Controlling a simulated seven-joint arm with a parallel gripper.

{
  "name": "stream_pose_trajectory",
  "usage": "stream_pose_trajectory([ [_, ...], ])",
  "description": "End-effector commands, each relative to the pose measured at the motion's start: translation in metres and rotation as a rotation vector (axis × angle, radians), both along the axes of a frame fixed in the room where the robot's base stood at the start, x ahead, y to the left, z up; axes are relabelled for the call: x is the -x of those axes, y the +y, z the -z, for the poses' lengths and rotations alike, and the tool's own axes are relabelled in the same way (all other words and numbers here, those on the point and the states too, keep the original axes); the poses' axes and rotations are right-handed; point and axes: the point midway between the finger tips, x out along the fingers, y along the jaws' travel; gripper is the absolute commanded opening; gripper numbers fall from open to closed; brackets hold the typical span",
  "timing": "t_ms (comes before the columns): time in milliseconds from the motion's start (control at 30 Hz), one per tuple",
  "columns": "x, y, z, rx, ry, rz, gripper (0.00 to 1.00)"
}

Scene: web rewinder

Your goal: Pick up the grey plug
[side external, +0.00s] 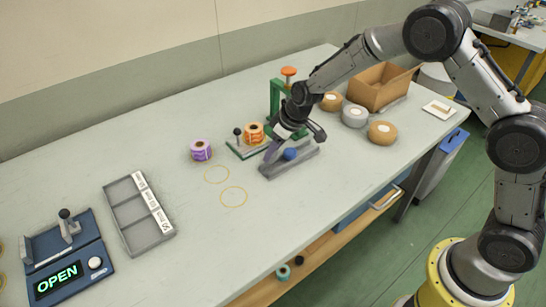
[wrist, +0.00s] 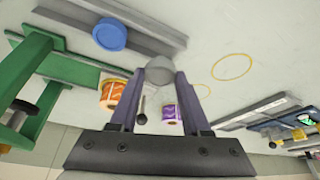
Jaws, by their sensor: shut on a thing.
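The grey plug (wrist: 175,66) is a round grey disc between my fingertips in the wrist view. My gripper (wrist: 160,68) is shut on it, one dark finger on each side. In the side view my gripper (side external: 272,150) is low over the left end of a grey channel-shaped holder (side external: 301,160); the plug cannot be made out there. The holder also shows in the wrist view (wrist: 155,42). I cannot tell whether the plug is clear of it. A blue plug (side external: 289,154) sits in the holder, also seen in the wrist view (wrist: 109,35).
A green press (side external: 275,98) with an orange roll (side external: 254,132) stands behind the holder. A purple roll (side external: 201,150) and two yellow rings (side external: 233,197) lie left. Further left are a grey compartment tray (side external: 124,216) and a blue device reading OPEN (side external: 95,242). Tan rolls (side external: 382,132) stand right.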

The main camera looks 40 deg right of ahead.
Motion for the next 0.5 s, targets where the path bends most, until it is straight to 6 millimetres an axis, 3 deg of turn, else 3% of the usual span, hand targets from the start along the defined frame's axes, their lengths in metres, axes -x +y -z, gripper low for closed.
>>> stream_pose_trajectory([
  [267,0.049,-0.008,-0.06,-0.001,-0.004,0.0,0.0],
  [500,0.099,-0.016,-0.08,0.0,0.0,0.001,0.0],
])
